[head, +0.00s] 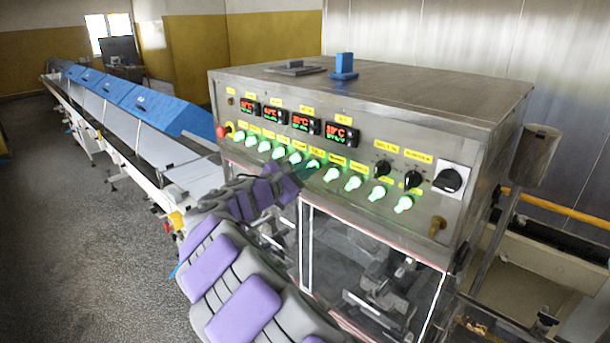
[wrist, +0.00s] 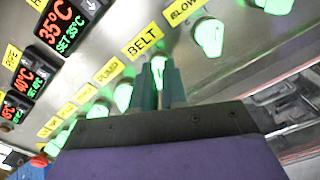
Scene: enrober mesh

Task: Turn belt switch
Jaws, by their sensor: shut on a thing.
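The belt switch (wrist: 158,65) is a lit green knob under the yellow BELT label (wrist: 142,41) in the wrist view. My gripper (wrist: 160,84) has its two teal fingers on either side of this knob and is shut on it. The fingers cover part of the knob. In the head view my gripper (head: 304,170) reaches the row of green switches on the steel control panel from the lower left. The belt switch (head: 314,164) shows there just beyond the fingertips, partly hidden.
Other green switches stand close on both sides, including the blower one (wrist: 208,36). Red temperature displays (head: 299,122) sit above. A red emergency button (head: 222,131) is at the panel's left end. A glass-fronted chamber (head: 340,245) lies below. A long conveyor (head: 130,135) runs to the back left.

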